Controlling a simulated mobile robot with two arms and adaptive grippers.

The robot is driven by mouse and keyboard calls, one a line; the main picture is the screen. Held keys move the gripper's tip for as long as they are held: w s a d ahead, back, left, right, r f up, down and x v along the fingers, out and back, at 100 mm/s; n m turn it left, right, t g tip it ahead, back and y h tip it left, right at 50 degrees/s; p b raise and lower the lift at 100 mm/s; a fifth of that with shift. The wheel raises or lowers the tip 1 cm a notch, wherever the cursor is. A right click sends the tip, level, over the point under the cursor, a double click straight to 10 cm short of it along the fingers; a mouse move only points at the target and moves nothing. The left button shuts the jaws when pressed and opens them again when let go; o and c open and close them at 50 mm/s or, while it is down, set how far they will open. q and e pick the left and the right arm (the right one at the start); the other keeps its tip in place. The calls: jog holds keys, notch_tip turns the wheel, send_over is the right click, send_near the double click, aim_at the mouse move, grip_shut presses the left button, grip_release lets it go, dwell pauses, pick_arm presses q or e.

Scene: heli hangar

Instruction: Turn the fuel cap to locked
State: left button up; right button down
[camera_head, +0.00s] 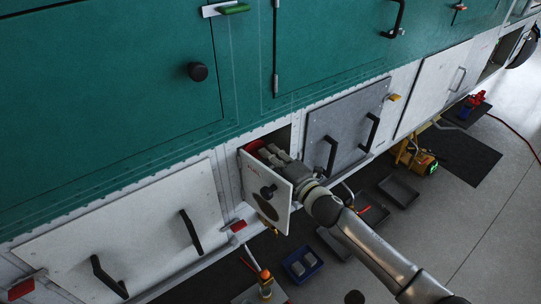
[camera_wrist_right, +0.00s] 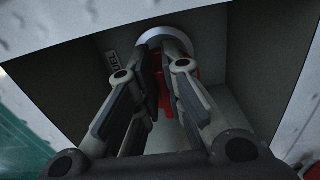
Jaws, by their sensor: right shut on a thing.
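The fuel cap (camera_wrist_right: 164,100) is red and sits inside a recessed compartment in the aircraft's side. A pale ring (camera_wrist_right: 162,35) shows behind it, with a "FUEL" label (camera_wrist_right: 113,60) to its left. My right gripper (camera_wrist_right: 166,75) reaches into the compartment and is shut on the cap; its fingers cover most of it, so I cannot tell which way the cap is turned. In the head view the right gripper (camera_head: 272,152) goes in behind the open white access door (camera_head: 266,190), with a little red beside it. My left gripper is not in view.
The open door stands just beside my right arm. A grey panel with black handles (camera_head: 345,125) is to the right, and a white panel (camera_head: 140,225) with black handles to the left. Trays, a blue bin (camera_head: 302,264) and a yellow machine (camera_head: 415,158) are on the floor.

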jog(key=c, duration=1.5)
grip_release()
jog(key=shift+c, duration=0.2)
jog(key=v, duration=1.2)
jog(key=shift+f, duration=0.15)
